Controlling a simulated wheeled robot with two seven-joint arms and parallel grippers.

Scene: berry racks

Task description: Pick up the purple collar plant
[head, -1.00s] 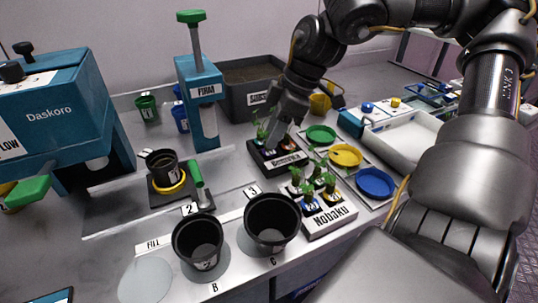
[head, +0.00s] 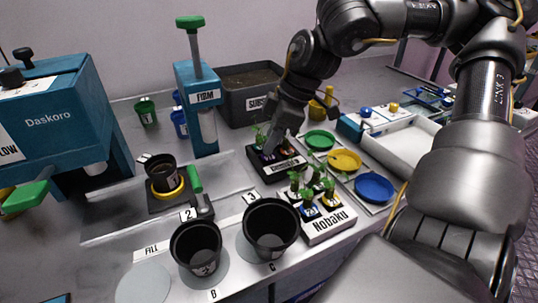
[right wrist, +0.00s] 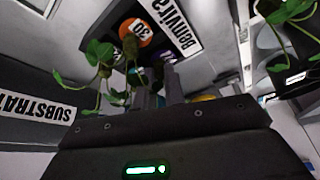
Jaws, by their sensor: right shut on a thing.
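My right gripper (head: 270,147) reaches down into the black plant tray (head: 287,167) behind the white Nobaku tray. It is shut on the purple collar plant (head: 267,156), which is still low in the tray and mostly hidden by the fingers. In the right wrist view the fingers (right wrist: 158,90) close beside a small patch of the purple collar (right wrist: 147,73). An orange collar plant (right wrist: 135,33) marked 30 stands beside it, with green leaves spreading near the fingers. My left gripper is not in view.
The Nobaku tray (head: 332,226) holds several seedlings. Green (head: 320,139), yellow (head: 344,160) and blue (head: 375,186) discs lie to the right. A grey substrate bin (head: 243,102) stands behind. Two black pots (head: 196,247) (head: 270,228) stand in front.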

